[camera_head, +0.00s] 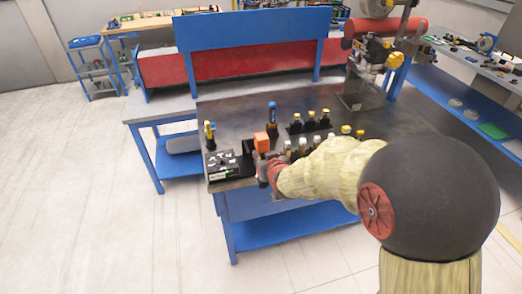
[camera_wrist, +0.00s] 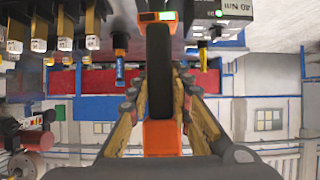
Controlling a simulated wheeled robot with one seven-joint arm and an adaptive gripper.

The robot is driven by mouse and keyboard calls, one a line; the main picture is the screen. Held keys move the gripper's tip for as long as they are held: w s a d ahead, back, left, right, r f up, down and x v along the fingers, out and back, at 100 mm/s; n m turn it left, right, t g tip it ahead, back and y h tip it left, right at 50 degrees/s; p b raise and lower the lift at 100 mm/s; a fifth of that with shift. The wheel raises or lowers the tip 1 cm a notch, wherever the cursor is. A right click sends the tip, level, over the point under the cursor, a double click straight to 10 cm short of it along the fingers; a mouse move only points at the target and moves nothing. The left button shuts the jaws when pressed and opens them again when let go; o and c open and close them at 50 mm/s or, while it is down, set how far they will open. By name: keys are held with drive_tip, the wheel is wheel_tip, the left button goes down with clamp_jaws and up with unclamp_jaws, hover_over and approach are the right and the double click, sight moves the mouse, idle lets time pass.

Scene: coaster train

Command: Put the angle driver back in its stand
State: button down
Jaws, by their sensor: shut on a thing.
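The angle driver is orange and black. In the head view its orange end (camera_head: 261,142) stands up just above my gripper (camera_head: 266,172), at the front left of the bench. In the wrist view its black body (camera_wrist: 160,75) runs upright between the fingers of my gripper (camera_wrist: 160,95), with an orange part (camera_wrist: 162,138) below. My gripper is shut on it. A black upright piece (camera_head: 248,149), possibly the stand, is beside the driver in the head view. I cannot tell whether the driver touches it or sits in it.
A controller box (camera_head: 222,164) marked 40 Nm in the wrist view (camera_wrist: 222,12) is left of the driver. Several yellow-topped black pieces (camera_head: 310,118) crowd the right. The steel bench top (camera_head: 237,110) is clear at the back left.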

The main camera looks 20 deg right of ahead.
drive_tip(key=shift+w+r, duration=0.1)
drive_tip(key=shift+w, duration=0.25)
drive_tip(key=w, duration=0.5)
drive_tip(key=shift+r, duration=0.1)
idle(0.5)
drive_tip(key=w+b, duration=0.2)
drive_tip(key=w, duration=0.8)
drive_tip(key=shift+w, duration=0.15)
idle(3.6)
drive_tip(key=shift+f+b, duration=0.2)
drive_tip(key=shift+b, duration=0.25)
idle(1.3)
